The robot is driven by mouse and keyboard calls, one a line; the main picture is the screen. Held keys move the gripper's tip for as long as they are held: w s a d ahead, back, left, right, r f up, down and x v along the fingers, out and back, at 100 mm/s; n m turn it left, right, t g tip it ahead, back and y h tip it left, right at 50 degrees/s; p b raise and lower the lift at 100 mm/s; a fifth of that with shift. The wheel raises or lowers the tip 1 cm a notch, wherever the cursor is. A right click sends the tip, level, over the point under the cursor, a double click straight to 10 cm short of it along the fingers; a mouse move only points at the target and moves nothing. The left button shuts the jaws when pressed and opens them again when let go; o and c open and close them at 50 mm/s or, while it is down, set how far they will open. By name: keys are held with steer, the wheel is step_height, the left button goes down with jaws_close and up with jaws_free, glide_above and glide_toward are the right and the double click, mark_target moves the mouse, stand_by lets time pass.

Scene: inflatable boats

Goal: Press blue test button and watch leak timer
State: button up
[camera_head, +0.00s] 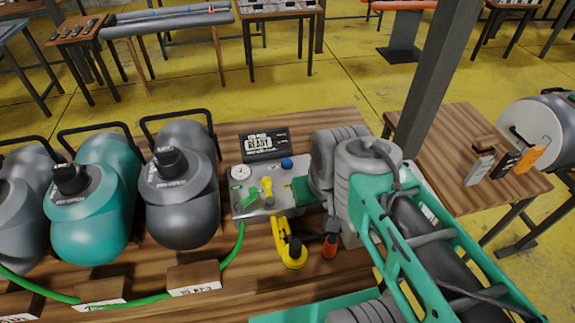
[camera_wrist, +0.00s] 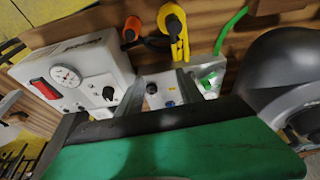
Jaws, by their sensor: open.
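The blue test button (camera_head: 286,163) is on the upper right part of a grey metal test panel (camera_head: 245,212), below a dark display (camera_head: 265,143) reading "READY". In the wrist view a small blue spot, apparently the button (camera_wrist: 170,103), shows between my fingers, close to the edge of my green hand. My gripper (camera_wrist: 162,78) is open and empty over the panel, its two metal fingers apart. In the head view its green hand is at the panel's right side, and the fingertips are mostly hidden. I cannot tell its height above the button.
The panel also carries a round gauge (camera_head: 240,172), a green lever (camera_head: 243,200) and a yellow knob (camera_head: 267,185). A white gauge box (camera_wrist: 95,65) is beside the panel. Tanks (camera_head: 180,195) stand left.

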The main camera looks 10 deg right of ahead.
stand_by(0.5)
jaws_close()
stand_by(1.5)
